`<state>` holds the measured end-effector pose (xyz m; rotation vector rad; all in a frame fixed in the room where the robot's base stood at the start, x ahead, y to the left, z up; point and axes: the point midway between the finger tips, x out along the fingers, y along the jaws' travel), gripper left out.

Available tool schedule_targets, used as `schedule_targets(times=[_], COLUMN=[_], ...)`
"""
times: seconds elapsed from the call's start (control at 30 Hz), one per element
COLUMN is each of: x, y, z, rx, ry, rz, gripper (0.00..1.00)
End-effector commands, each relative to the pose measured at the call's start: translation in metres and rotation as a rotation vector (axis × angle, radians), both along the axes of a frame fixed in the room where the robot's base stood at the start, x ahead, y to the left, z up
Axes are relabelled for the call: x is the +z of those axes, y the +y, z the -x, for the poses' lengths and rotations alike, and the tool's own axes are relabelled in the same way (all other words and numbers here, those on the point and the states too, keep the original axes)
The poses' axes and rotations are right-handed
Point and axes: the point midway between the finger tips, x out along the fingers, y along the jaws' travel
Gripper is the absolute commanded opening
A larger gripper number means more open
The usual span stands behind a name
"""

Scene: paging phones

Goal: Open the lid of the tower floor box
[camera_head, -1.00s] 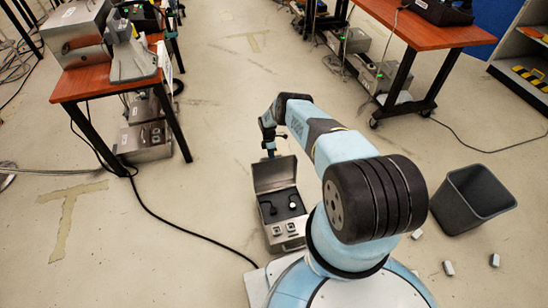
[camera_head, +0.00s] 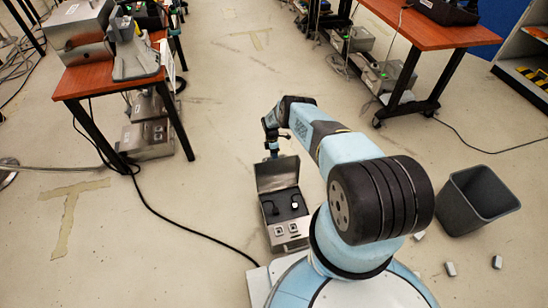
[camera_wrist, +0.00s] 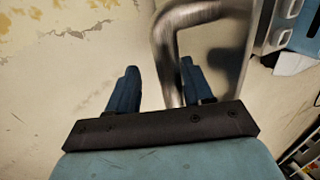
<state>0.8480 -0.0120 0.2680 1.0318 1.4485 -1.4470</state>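The tower floor box (camera_head: 290,229) is a grey metal case on the floor just ahead of my base. Its lid (camera_head: 277,175) stands up, raised at the far side. The open inside shows a dark panel with round black parts. My gripper (camera_head: 271,150) is at the lid's top far edge, partly hidden behind it. In the wrist view, the two dark blue fingers of my gripper (camera_wrist: 160,82) are wide apart. A bent metal handle (camera_wrist: 166,45) passes between them, close to the right finger. I cannot tell whether it touches.
A black bin (camera_head: 476,200) stands on the right, with several small pale blocks (camera_head: 450,269) on the floor near it. A red-topped table (camera_head: 110,83) is at left, another (camera_head: 430,30) at upper right. A black cable (camera_head: 190,232) runs to the left of the box.

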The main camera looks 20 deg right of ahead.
Motion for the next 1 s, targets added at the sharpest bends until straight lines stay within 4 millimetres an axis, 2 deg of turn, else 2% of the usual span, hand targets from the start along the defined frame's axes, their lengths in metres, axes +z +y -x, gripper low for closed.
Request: schedule_targets(times=[0.57,0.77,1.0], x=[0.006,0.025,0.063], y=[0.001,0.001,0.001], z=[-0.005,-0.012,-0.025], rx=[0.0,0.001,0.0], ry=[-0.006,-0.007,-0.006], rz=[-0.001,-0.001,0.0], gripper=[0.48,0.48,0.48])
